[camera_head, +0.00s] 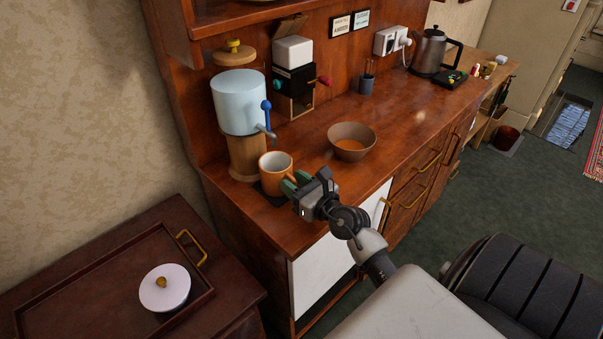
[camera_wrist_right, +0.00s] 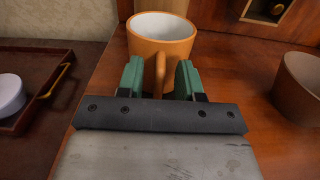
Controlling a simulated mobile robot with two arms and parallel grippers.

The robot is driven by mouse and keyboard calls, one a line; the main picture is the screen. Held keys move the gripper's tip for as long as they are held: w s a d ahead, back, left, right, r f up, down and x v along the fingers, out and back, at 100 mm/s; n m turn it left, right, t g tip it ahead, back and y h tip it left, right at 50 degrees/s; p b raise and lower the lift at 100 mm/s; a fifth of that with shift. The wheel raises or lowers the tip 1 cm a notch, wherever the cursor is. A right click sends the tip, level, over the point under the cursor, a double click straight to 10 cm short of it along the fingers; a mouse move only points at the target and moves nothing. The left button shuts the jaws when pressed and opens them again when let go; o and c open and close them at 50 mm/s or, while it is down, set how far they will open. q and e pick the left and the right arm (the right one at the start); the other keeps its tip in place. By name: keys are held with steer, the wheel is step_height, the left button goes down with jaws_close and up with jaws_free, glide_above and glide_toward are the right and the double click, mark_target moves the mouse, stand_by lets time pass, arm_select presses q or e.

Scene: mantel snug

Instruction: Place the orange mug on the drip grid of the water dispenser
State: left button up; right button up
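The orange mug (camera_head: 275,176), pale inside, stands upright below the tap (camera_head: 266,131) of the water dispenser (camera_head: 238,103). A dark drip grid (camera_head: 271,197) shows at its base, and the mug appears to rest on it. In the right wrist view the mug (camera_wrist_right: 161,40) is straight ahead, its handle (camera_wrist_right: 159,76) toward me. My right gripper (camera_head: 295,182) is open, its green fingertips on either side of the handle with gaps visible; it also shows in the right wrist view (camera_wrist_right: 159,80). My left gripper is not in view.
A brown bowl (camera_head: 351,142) stands on the counter right of the mug. A black and white machine (camera_head: 294,72) and a kettle (camera_head: 430,52) stand farther back. A tray (camera_head: 90,283) with a white lidded dish (camera_head: 164,288) is on the lower table at left.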

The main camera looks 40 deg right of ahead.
steer(key=s+d+b, duration=0.1)
steer(key=s+b, duration=0.2)
steer(key=s, duration=0.9)
steer(key=shift+r, duration=0.25)
